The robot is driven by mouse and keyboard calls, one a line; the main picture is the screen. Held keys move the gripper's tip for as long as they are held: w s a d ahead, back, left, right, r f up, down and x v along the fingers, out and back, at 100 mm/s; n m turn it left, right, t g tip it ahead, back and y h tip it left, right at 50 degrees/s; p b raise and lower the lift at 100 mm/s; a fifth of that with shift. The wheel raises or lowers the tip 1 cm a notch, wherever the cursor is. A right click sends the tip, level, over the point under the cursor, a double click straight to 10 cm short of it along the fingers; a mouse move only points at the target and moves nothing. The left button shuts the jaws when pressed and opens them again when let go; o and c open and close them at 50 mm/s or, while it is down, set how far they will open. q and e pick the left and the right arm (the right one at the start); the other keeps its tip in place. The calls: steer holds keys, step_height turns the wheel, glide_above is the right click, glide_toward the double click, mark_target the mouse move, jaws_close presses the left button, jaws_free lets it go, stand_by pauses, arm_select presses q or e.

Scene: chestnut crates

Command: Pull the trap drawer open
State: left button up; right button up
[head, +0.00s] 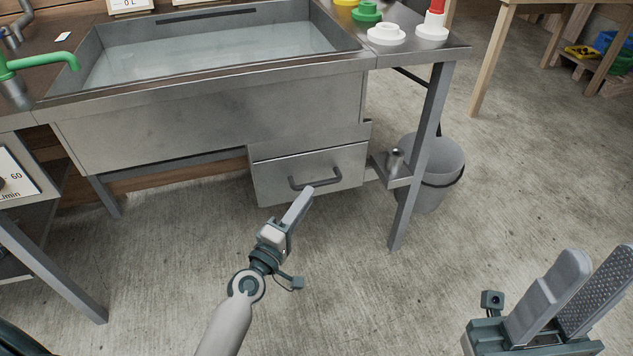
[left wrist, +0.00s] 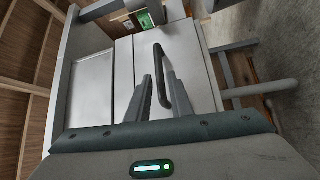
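The trap drawer (head: 278,178) is a grey metal box front under the sink, and it looks shut. Its dark bar handle (head: 316,183) is on the front and also shows in the left wrist view (left wrist: 171,80). My left gripper (head: 307,193) has its fingertips at the handle. In the left wrist view, my left gripper's fingers (left wrist: 161,78) are apart, with the handle bar seen between and just ahead of their tips. Contact with the bar cannot be told. My right gripper (head: 600,254) is open and empty at the lower right, away from the drawer.
The steel sink (head: 210,118) holds water above the drawer. A table leg (head: 420,150) and a grey bucket (head: 445,165) stand right of the drawer. A small pipe fitting (head: 396,160) sits on a bracket beside it. The concrete floor in front of the drawer is clear.

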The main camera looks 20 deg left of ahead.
mark_target(317, 182)
arm_select(q)
steer(key=shift+x, duration=3.1)
steer(key=shift+c, duration=0.3)
jaws_close()
